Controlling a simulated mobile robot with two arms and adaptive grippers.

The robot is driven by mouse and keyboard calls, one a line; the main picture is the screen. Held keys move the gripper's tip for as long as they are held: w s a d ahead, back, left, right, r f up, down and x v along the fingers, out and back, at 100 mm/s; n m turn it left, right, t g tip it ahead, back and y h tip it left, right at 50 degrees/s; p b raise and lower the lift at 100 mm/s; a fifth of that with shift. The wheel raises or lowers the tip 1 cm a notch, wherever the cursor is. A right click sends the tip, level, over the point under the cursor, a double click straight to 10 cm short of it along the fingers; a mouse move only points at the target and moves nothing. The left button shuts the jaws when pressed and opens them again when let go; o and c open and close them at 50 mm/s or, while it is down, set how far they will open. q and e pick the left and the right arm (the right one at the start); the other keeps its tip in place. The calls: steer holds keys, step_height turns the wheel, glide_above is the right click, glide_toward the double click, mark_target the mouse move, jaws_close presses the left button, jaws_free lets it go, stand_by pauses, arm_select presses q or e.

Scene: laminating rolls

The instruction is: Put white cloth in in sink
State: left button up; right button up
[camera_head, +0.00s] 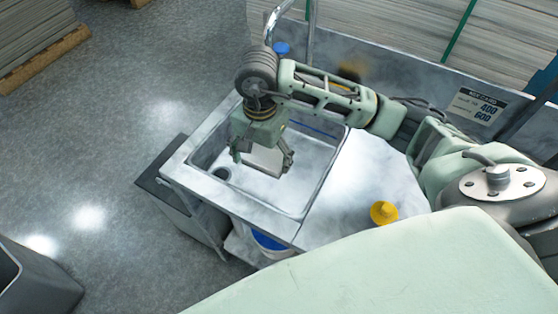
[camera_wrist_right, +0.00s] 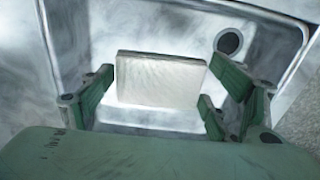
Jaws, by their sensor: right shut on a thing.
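The white cloth (camera_head: 263,159), a pale flat folded block, is held between the fingers of my right gripper (camera_head: 262,162). In the right wrist view the cloth (camera_wrist_right: 160,78) lies between the green-padded fingers of the right gripper (camera_wrist_right: 158,92), with the basin behind it. The metal sink (camera_head: 258,195) is below the gripper, and the cloth is over its basin. The dark drain (camera_wrist_right: 229,41) shows in the wrist view. I cannot tell how high the cloth is above the basin floor. My left gripper is not in view.
A tap (camera_head: 273,22) rises at the back of the sink. A yellow object (camera_head: 384,212) stands on the counter to the right. A blue-and-white bucket (camera_head: 272,243) is under the counter. A grey bin (camera_head: 40,285) is at the lower left.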

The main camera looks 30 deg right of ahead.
steer(key=p, duration=0.1)
glide_above(266, 186)
step_height(266, 186, down, 6)
steer(key=shift+f, duration=0.6)
step_height(266, 186, down, 3)
steer(key=shift+f+p, duration=0.15)
steer(key=shift+p, duration=0.25)
steer(key=shift+f, duration=0.15)
steer(key=o, duration=1.1)
